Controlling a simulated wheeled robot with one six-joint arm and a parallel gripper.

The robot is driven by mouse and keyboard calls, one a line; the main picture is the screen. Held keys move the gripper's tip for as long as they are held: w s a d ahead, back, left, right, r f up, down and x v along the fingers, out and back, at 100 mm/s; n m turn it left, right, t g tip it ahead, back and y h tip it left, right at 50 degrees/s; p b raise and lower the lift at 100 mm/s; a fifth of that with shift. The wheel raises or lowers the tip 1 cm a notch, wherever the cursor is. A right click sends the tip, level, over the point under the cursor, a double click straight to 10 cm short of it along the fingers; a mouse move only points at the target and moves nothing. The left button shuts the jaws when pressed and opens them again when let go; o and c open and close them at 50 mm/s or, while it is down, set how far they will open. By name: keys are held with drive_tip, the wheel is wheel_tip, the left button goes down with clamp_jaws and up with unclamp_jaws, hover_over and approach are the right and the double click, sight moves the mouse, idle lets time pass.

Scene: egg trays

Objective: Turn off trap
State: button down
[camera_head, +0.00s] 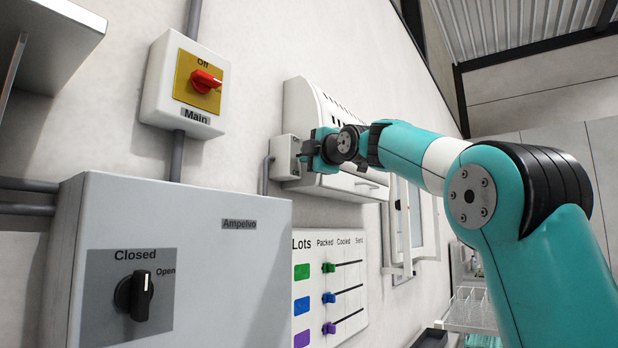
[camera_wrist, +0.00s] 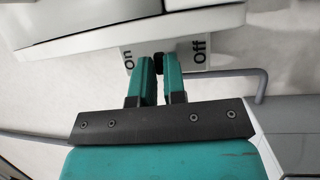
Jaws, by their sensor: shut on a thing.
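The trap (camera_head: 318,112) is a white wall unit with a slotted top. It also shows in the wrist view (camera_wrist: 110,25) along the upper edge. A small grey switch box (camera_head: 281,158) sits at its lower left. In the wrist view this switch box (camera_wrist: 187,52) carries the labels "On" at left and "Off" at right. A small black switch (camera_wrist: 159,56) stands between the labels. My gripper (camera_wrist: 159,68) has its two teal fingers on either side of this switch and is shut on it. In the head view, my gripper (camera_head: 307,155) is at the switch box, and the switch is hidden.
A main switch box (camera_head: 157,87) with a red knob is on the wall at upper left. A grey Ampelvo cabinet (camera_head: 245,262) with a black knob is below it. A Lots slider board (camera_head: 347,262) hangs beside the cabinet. A grey pipe (camera_head: 266,176) runs into the switch box.

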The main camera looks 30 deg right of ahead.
drive_tip(key=f+m+t+b, duration=0.1)
drive_tip(key=t+b, duration=0.1)
drive_tip(key=b, duration=0.2)
drive_tip(key=shift+w+f, duration=0.1)
drive_tip(key=shift+f, duration=0.1)
drive_tip(key=shift+r+t+h, duration=0.1)
drive_tip(key=shift+t+h, duration=0.2)
drive_tip(key=c, duration=1.2)
unclamp_jaws()
drive_tip(key=shift+b, duration=0.3)
